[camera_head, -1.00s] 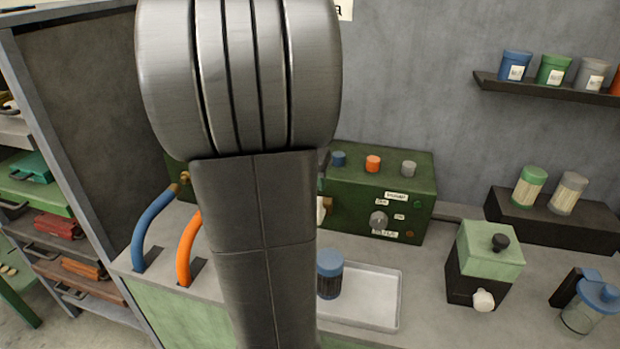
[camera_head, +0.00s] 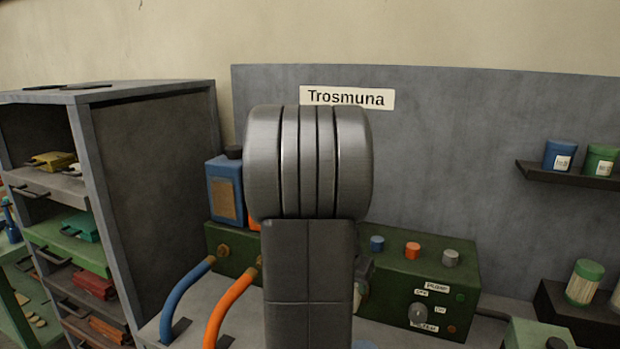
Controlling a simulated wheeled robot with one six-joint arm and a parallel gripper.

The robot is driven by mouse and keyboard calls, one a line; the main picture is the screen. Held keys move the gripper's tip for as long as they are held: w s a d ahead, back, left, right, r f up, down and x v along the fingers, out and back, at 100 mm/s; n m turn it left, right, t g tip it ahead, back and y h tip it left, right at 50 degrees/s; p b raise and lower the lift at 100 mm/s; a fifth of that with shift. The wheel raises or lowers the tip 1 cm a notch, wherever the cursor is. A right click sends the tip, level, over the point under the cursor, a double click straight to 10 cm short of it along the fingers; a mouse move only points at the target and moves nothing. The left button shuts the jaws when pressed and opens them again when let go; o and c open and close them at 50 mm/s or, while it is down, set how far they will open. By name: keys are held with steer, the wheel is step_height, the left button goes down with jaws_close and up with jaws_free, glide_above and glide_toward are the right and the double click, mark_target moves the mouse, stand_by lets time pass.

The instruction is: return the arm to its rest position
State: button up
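My own arm stands upright in the middle of the head view, a dark grey link topped by a ribbed metal joint. My gripper is not visible; the arm hides whatever is behind it. The arm stands in front of a green machine (camera_head: 400,285) on the workbench.
A shelf cabinet (camera_head: 150,170) with trays stands at the left. Blue (camera_head: 185,295) and orange (camera_head: 228,308) hoses run from the machine to the bench. A "Trosmuna" sign (camera_head: 346,97) hangs on the grey back panel (camera_head: 440,150). A wall shelf (camera_head: 570,178) with cups is at the right.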

steer(key=x, duration=0.5)
steer(key=shift+w+f, duration=0.1)
steer(key=shift+f, duration=0.2)
steer(key=v, duration=1.4)
steer(key=x, duration=1.3)
steer(key=shift+d+f, duration=0.15)
steer(key=shift+f, duration=0.15)
steer(key=shift+w+d+y+p, duration=0.2)
steer(key=shift+y+p, duration=0.2)
steer(key=shift+p, duration=0.5)
steer(key=shift+s+d+f+y+p, duration=0.1)
steer(key=shift+s+d+y+p, duration=0.1)
steer(key=shift+y+p, duration=0.25)
steer(key=shift+t, duration=0.4)
